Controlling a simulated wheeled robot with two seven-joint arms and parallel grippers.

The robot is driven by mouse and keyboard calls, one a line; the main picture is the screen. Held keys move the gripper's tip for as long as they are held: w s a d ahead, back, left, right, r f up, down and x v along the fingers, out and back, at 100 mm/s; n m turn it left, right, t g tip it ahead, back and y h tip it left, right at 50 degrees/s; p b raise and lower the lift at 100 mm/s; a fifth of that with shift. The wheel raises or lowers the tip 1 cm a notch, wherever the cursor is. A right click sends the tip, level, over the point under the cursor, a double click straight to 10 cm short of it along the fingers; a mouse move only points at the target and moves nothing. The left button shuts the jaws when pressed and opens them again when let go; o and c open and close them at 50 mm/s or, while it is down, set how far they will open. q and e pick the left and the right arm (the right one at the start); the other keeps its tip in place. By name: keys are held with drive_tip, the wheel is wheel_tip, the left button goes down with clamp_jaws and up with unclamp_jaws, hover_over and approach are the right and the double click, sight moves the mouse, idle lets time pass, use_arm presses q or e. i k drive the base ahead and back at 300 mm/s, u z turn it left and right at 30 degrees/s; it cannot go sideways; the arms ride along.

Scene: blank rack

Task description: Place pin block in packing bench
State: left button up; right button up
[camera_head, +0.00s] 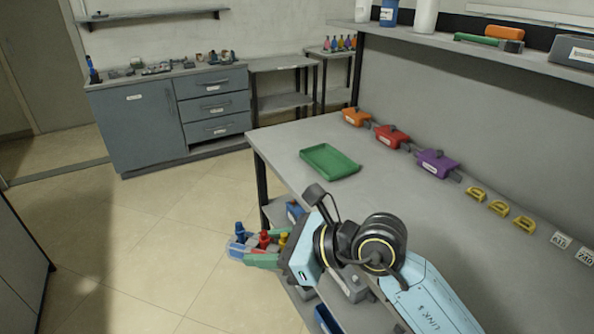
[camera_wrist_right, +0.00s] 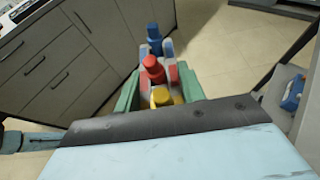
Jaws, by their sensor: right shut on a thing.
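The pin block (camera_head: 264,240) is a pale grey block with upright blue, red and yellow pins. It also shows in the wrist view (camera_wrist_right: 153,71), where the blue pin is farthest out and the yellow one nearest. My right gripper (camera_head: 257,252) is shut on it with a green finger along each side. The head view shows them at the left side of the long grey bench (camera_head: 318,200), which I take for the packing bench, with floor behind the block. The block's lower part is hidden by the fingers. My left gripper is not in view.
A green tray (camera_head: 330,161) lies on the bench. Orange (camera_head: 356,117), red (camera_head: 392,136) and purple (camera_head: 437,163) blocks line its back, with several yellow pieces (camera_head: 498,208) farther right. A shelf (camera_head: 470,50) overhangs the back. The bench top around the tray is clear.

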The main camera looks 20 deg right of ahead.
sight(322, 158)
drive_tip(key=u, duration=0.25)
drive_tip(key=k, duration=0.3)
drive_tip(key=u, duration=0.7)
drive_tip(key=i, duration=1.3)
drive_tip(key=z, duration=0.4)
drive_tip(key=i, duration=1.2)
drive_tip(key=z, duration=1.55)
drive_tip(key=i, duration=0.75)
drive_tip(key=z, duration=0.55)
